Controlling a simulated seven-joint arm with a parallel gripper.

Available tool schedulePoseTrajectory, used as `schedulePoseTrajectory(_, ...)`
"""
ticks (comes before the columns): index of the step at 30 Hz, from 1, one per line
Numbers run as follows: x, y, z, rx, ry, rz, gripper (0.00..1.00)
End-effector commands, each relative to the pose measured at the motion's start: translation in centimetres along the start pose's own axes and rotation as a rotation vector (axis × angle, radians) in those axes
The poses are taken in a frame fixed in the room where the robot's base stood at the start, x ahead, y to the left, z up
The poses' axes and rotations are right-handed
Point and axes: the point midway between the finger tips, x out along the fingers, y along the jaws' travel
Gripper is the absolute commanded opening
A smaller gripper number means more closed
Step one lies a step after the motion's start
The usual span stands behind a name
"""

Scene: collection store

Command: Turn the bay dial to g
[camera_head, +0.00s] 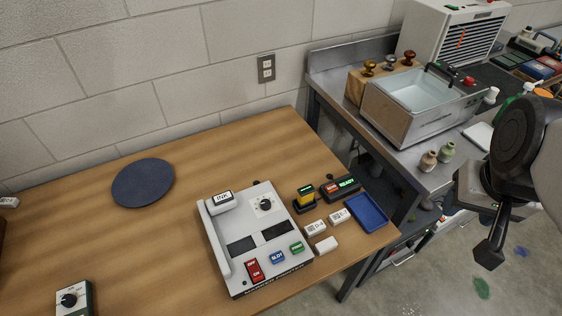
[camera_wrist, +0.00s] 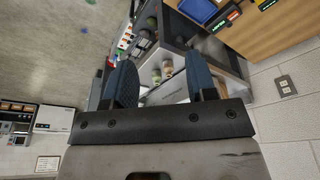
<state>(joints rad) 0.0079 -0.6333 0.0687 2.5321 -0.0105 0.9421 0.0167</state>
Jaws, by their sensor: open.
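A dial (camera_head: 265,204) with a dark knob sits on a white plate on top of the white machine, which stands on the wooden table. A second dial (camera_head: 70,299) with a black knob is on a small box at the table's lower left. Lettering on both is too small to read, so I cannot tell which is the bay dial. My gripper (camera_head: 490,248) is at the right of the head view, over the floor and well apart from both dials. In the wrist view my gripper (camera_wrist: 161,82) has its two blue fingers apart, with nothing between them.
The white machine (camera_head: 228,262) carries red, blue and green buttons. Right of it are small labelled blocks (camera_head: 316,228), a blue tray (camera_head: 366,211) and a READY light box (camera_head: 340,188). A dark round mat (camera_head: 143,183) lies left. A steel bench with a sink (camera_head: 418,92) stands right.

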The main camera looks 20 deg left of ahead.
Motion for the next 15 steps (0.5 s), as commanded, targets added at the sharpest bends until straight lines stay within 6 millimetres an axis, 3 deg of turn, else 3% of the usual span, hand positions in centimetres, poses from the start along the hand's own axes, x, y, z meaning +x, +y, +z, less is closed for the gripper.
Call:
schedulePoseTrajectory(8,0.6,-1.0,-1.1,-0.087,-0.009,-0.007,0.57)
schedulePoseTrajectory(15,2.5,-3.9,-3.7,-0.331,-0.032,-0.029,0.57)
